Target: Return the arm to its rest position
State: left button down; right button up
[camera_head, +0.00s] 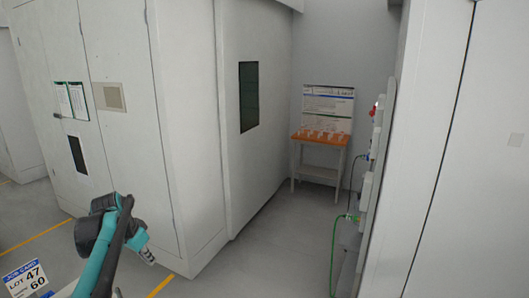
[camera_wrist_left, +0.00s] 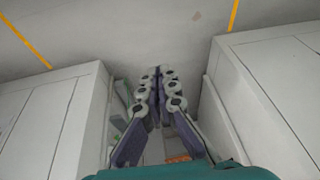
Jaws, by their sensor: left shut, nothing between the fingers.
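My left arm comes in at the lower left of the head view, teal and dark grey. Its gripper (camera_head: 147,256) is shut and empty, held in the air in front of the large white cabinet. The left wrist view shows the two gripper fingers (camera_wrist_left: 158,75) with their tips together and nothing between them. My right gripper is not in view.
A large white cabinet (camera_head: 190,120) stands at the left. A small table with an orange top (camera_head: 320,137) stands at the back. A white panel (camera_head: 440,150) with a green hose (camera_head: 335,240) is at the right. Grey floor (camera_head: 270,255) between them is clear.

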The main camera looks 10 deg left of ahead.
pick_arm(q)
jog(key=s+d+f+n+t+b, duration=0.1)
jog(key=s+d, duration=0.3)
jog(key=d, duration=0.6)
jog(key=s+d+f+b, duration=0.1)
jog(key=s+d, duration=0.3)
jog(key=d, duration=0.5)
jog(key=s+d+f+n+t+b, duration=0.1)
jog(key=s+d+f+t, duration=0.1)
jog(key=s+d+f, duration=0.6)
jog(key=s+d, duration=0.2)
jog(key=d, duration=0.1)
jog(key=shift+s+d+f, duration=0.3)
jog(key=shift+s+f, duration=0.05)
jog(key=shift+f, duration=0.05)
jog(key=shift+r, duration=0.1)
